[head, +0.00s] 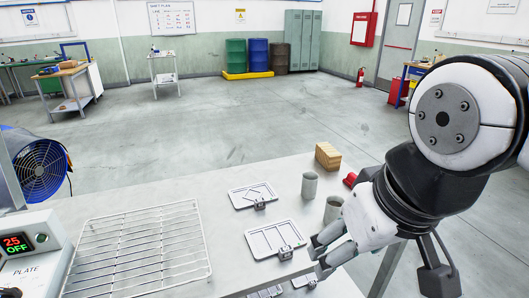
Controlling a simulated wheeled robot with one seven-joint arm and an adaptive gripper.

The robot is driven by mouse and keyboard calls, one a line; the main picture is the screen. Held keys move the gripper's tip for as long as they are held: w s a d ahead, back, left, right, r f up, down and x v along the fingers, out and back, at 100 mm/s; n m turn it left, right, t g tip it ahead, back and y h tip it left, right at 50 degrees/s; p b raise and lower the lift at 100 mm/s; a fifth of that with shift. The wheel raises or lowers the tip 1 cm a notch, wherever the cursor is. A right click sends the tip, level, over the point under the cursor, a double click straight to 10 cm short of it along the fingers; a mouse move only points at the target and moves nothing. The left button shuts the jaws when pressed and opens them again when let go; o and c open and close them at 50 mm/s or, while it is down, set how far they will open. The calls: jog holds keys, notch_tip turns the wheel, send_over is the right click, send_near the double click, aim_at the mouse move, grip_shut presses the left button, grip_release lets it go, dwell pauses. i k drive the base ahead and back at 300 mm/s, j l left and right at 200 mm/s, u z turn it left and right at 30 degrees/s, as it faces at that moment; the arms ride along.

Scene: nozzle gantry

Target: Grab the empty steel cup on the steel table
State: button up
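Two grey steel-looking cups stand upright near the right side of the steel table (215,192). The farther cup (309,185) stands clear of my arm. The nearer cup (333,209) is just beyond my gripper and partly behind my wrist. The insides are too small to tell which cup is empty. My gripper (317,259) is open, its two fingers apart and pointing left over the table's near right part. I see nothing between the fingers, and the gripper appears apart from both cups.
A tan block (327,156) and a red object (350,180) lie behind the cups. Flat metal plates (275,239) with clips lie left of my gripper. A wire rack (138,245) and a control box (28,245) reading 25 OFF are at left. Table between rack and plates is bare.

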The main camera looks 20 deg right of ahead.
aim_at(310, 181)
jog(key=z, duration=0.35)
jog(key=i+j+z, duration=0.15)
jog(key=j, duration=0.15)
jog(key=i+j+z, duration=0.15)
jog(key=j, duration=0.2)
jog(key=i+j+z, duration=0.15)
jog(key=j, duration=0.2)
jog(key=i+j+z, duration=0.15)
jog(key=j, duration=0.2)
